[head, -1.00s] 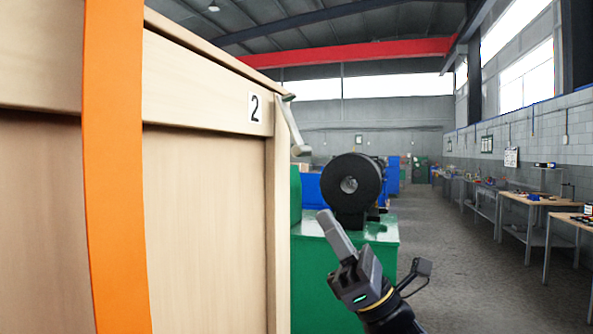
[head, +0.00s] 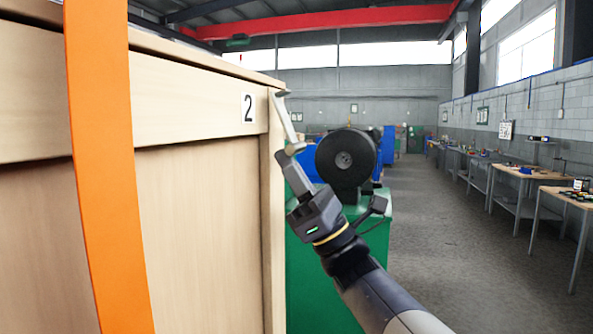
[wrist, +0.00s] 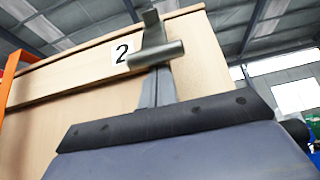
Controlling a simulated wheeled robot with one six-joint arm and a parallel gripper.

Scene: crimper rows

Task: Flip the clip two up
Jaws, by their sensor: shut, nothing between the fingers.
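The clip two (head: 287,121) is a grey metal lever at the upper right corner of a wooden crate, beside a white label "2" (head: 248,107). It hangs down, slanting, with a round crossbar at its lower end. In the wrist view the clip (wrist: 155,50) shows its crossbar in front of the label's right side. My gripper (head: 286,157) is shut and empty, its fingertips just below the crossbar. In the wrist view the fingertips (wrist: 157,75) sit right under the bar. I cannot tell whether they touch it.
The wooden crate (head: 200,190) fills the left, with an orange strap (head: 105,180) down its front. A green machine base with a black round part (head: 346,160) stands behind my gripper. Workbenches (head: 535,175) line the right wall; the floor between (head: 440,220) is clear.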

